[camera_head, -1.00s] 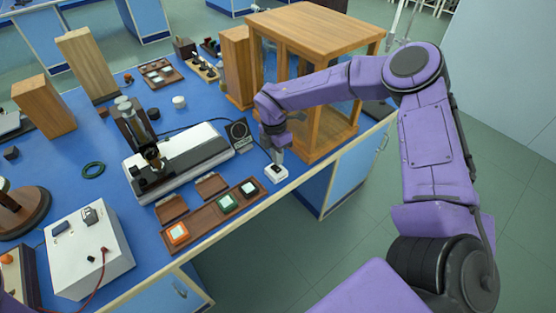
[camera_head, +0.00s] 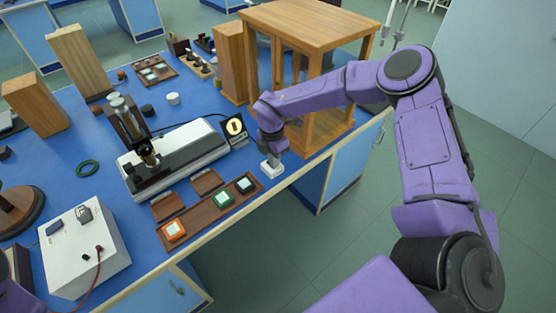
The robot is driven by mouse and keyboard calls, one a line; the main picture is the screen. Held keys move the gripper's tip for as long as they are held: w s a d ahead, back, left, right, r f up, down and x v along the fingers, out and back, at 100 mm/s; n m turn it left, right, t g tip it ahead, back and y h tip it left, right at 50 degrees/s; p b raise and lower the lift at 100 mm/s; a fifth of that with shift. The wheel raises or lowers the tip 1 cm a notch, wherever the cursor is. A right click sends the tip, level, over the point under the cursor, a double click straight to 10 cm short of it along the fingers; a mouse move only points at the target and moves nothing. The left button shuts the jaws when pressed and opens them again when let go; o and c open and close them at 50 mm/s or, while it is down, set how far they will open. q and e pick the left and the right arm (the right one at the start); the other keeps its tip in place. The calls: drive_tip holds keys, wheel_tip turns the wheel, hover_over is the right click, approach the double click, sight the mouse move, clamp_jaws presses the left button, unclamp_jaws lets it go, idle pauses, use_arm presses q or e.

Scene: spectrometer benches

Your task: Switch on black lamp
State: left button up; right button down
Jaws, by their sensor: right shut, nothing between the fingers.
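The black lamp (camera_head: 235,131) stands on the blue bench beside the long white-and-black instrument, and its round face glows pale yellow. A small white switch box (camera_head: 271,170) sits near the bench's front edge, to the right of the lamp. My right gripper (camera_head: 271,157) is shut and empty, pointing down at the top of the switch box. Its fingertips are at or touching the box; the exact contact is too small to tell. My left gripper is not in view; only a bit of my purple arm shows at the lower left corner.
A wooden frame cabinet (camera_head: 318,24) stands close behind my right arm. A white power box (camera_head: 83,247) stands at the left front.

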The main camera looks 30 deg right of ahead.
drive_tip(key=shift+w+f, duration=0.1)
drive_tip(key=shift+f, duration=0.1)
drive_tip(key=shift+w+r+b, duration=0.15)
drive_tip(key=shift+w+b, duration=0.2)
drive_tip(key=shift+b, duration=0.05)
drive_tip(key=shift+w, duration=0.45)
drive_tip(key=shift+s+r, duration=0.1)
drive_tip(key=shift+r, duration=0.2)
drive_tip(key=r+p, duration=0.1)
drive_tip(key=r, duration=0.2)
drive_tip(key=r+p, duration=0.1)
drive_tip(key=shift+w+r+p, duration=0.3)
drive_tip(key=shift+w, duration=0.05)
wheel_tip(320, 180, up, 19)
drive_tip(key=w+b, duration=0.2)
drive_tip(key=b, duration=0.2)
drive_tip(key=shift+a+b, duration=0.2)
drive_tip(key=shift+b, duration=0.15)
drive_tip(key=shift+w+f, duration=0.1)
